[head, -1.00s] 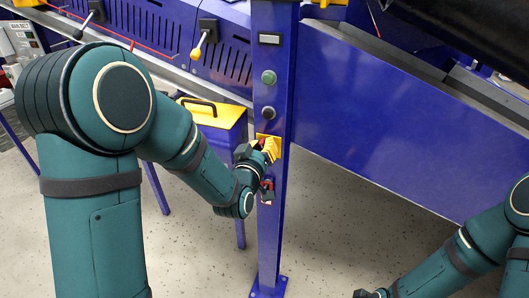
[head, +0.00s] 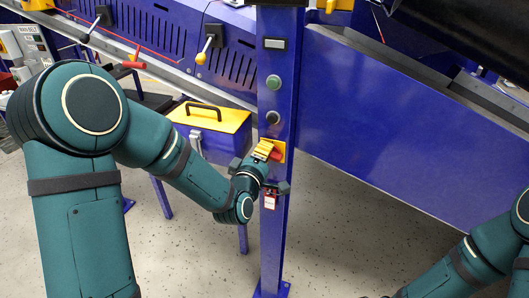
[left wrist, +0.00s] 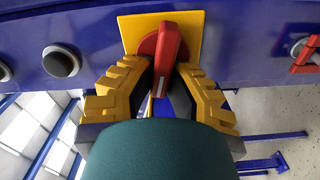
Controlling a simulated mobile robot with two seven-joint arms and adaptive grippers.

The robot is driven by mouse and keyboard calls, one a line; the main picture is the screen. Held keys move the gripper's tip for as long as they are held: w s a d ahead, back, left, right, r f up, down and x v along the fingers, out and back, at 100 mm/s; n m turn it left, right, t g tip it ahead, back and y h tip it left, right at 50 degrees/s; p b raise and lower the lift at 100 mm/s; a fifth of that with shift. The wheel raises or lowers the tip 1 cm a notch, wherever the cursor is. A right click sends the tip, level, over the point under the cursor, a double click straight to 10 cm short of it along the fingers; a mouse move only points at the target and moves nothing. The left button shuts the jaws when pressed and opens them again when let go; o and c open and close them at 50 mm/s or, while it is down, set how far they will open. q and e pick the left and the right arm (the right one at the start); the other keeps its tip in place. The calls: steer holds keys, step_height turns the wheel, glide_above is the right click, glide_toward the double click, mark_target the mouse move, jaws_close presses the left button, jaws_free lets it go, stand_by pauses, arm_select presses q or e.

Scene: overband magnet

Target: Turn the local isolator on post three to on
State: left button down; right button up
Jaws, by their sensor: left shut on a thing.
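The blue post (head: 270,230) stands upright in the middle of the head view. The isolator's yellow plate (head: 280,147) is on its front, below two round buttons. In the left wrist view, the red isolator handle (left wrist: 166,50) stands out from the yellow plate (left wrist: 190,35) and lies across the post's length. My left gripper (head: 266,153) is at the isolator, its yellow fingers closed on both sides of the handle; it fills the lower left wrist view (left wrist: 160,85). My right arm shows at lower right, its gripper beyond the bottom edge.
A green button (head: 273,82) and a dark button (head: 273,118) sit above the isolator. A blue box with a yellow lid (head: 225,118) stands left of the post. A large blue panel (head: 390,130) is on the right.

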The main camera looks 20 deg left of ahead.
arm_select(q)
steer(key=shift+w+n, duration=0.1)
steer(key=shift+n, duration=1.1)
steer(key=shift+f, duration=0.1)
steer(key=c, duration=1)
jaws_free()
steer(key=shift+o, duration=0.2)
steer(key=shift+f, duration=0.1)
